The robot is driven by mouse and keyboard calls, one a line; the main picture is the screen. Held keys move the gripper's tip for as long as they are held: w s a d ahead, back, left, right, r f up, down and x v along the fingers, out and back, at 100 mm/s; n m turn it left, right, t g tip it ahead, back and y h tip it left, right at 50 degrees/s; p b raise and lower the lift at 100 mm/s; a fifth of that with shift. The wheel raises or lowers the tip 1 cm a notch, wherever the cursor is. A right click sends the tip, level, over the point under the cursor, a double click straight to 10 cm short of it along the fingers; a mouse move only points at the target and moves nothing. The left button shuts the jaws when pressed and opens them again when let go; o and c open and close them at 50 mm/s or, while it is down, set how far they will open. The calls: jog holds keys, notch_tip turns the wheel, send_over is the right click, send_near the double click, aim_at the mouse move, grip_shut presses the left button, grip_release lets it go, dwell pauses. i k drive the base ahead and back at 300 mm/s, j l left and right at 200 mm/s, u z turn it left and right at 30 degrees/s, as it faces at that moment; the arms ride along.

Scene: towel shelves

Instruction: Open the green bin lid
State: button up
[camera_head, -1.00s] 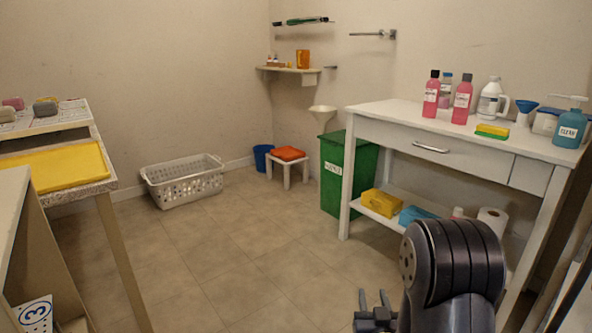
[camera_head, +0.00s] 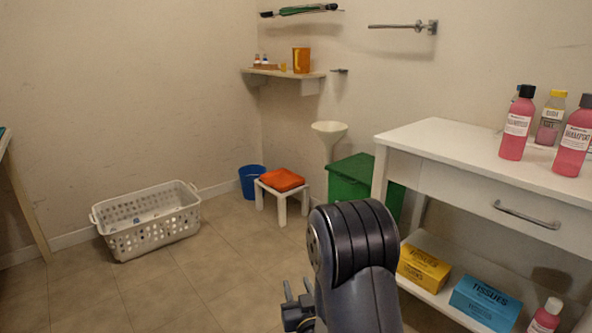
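The green bin (camera_head: 347,190) stands on the floor against the back wall, just left of the white table. Its green lid (camera_head: 354,167) lies closed on top. The bin's lower part is hidden behind my arm and its right side is partly behind a table leg. My gripper (camera_head: 296,290) is low in the picture's middle, in front of the bin and well short of it. Its two fingers stand apart with nothing between them.
The white table (camera_head: 420,140) bears pink bottles (camera_head: 517,125); tissue boxes (camera_head: 424,266) are on its lower shelf. The floor between is clear.

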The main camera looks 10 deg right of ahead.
aim_at(359, 168)
jog(key=i+j+u, duration=0.1)
jog(key=i+u, duration=0.15)
jog(key=i, duration=0.35)
jog(key=i+u, duration=0.25)
jog(key=i, duration=0.3)
jog(key=i+l+u, duration=0.25)
jog(key=i, duration=0.3)
jog(key=i+j+z, duration=0.15)
jog(key=i+z, duration=0.2)
jog(key=i, duration=0.2)
jog(key=i+j+z, duration=0.35)
jog(key=i, duration=0.15)
jog(key=z, duration=2.1)
